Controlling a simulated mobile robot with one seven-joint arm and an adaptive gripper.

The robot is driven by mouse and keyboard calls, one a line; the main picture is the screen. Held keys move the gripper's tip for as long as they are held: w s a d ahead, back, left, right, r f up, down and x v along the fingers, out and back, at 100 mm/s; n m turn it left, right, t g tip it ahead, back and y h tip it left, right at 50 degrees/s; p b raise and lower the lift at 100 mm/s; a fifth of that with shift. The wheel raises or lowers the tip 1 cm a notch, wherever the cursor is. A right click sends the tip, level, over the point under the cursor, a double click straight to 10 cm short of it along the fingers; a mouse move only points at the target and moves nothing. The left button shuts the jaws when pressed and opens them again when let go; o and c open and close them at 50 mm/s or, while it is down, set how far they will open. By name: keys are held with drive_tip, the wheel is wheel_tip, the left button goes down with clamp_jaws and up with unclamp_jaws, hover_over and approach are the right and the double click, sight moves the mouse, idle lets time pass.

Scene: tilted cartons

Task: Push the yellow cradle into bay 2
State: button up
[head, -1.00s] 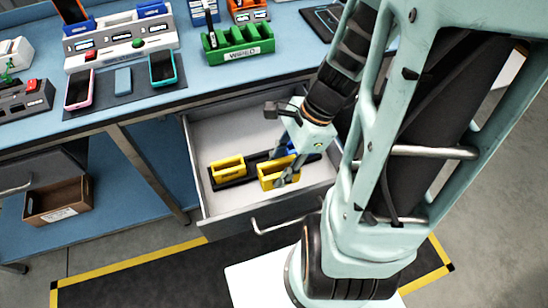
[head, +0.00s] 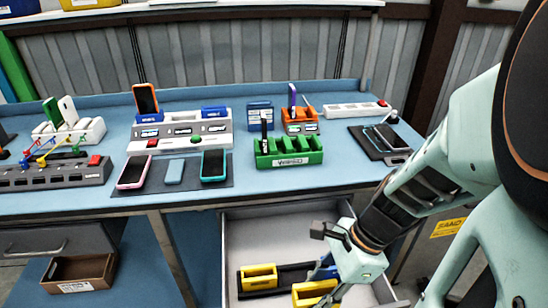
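Two yellow cradles lie in the open drawer (head: 240,235). The left yellow cradle (head: 258,277) sits on a black strip (head: 292,277). The right yellow cradle (head: 313,293) is nearer the front, close to the picture's bottom edge. A blue piece (head: 326,270) shows behind it, partly hidden by my gripper. My gripper (head: 326,299) points down at the right yellow cradle; I cannot tell whether it touches or grips it. On the bench, a white station (head: 180,128) has two blue cradles, left (head: 150,118) and right (head: 214,111). I cannot read which bay is bay 2.
On the bench stand a green rack (head: 288,152), an orange holder (head: 300,122), a white power strip (head: 357,110) and a dark mat (head: 172,187) with phones. The bench front edge overhangs the drawer. A brown box (head: 80,274) lies on the lower shelf at left.

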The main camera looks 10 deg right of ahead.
sight(319, 283)
drive_tip(key=shift+r+p, duration=0.75)
idle(0.3)
wheel_tip(319, 283, up, 3)
drive_tip(key=p, duration=0.3)
drive_tip(key=shift+w, duration=0.15)
